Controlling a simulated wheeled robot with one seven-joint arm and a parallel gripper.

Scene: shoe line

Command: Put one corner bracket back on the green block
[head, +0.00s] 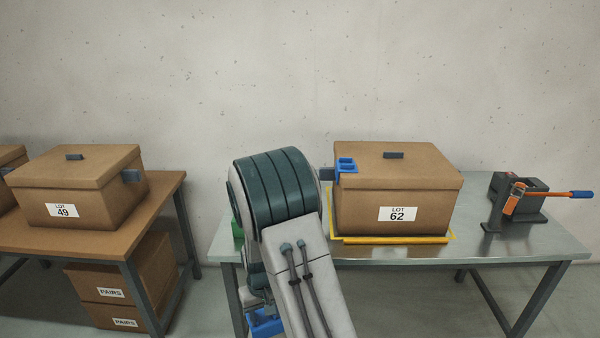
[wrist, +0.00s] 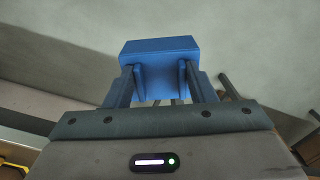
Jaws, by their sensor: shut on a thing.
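A blue corner bracket (wrist: 160,48) is held between the two dark fingers of my gripper (wrist: 160,80) in the wrist view. In the head view a blue piece (head: 265,323) shows low beside my arm, in front of the table; it appears to be this bracket. Another blue corner bracket (head: 346,165) sits on the upper left corner of the LOT 62 box (head: 430,207). The green block (head: 237,231) shows only as a sliver at the left end of the metal table, mostly hidden by my arm.
The LOT 62 box stands in a yellow frame (head: 395,240) on the metal table (head: 510,245). A clamp tool with an orange and blue handle (head: 545,194) stands at right. A wooden table (head: 60,240) at left carries the LOT 49 box (head: 100,190).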

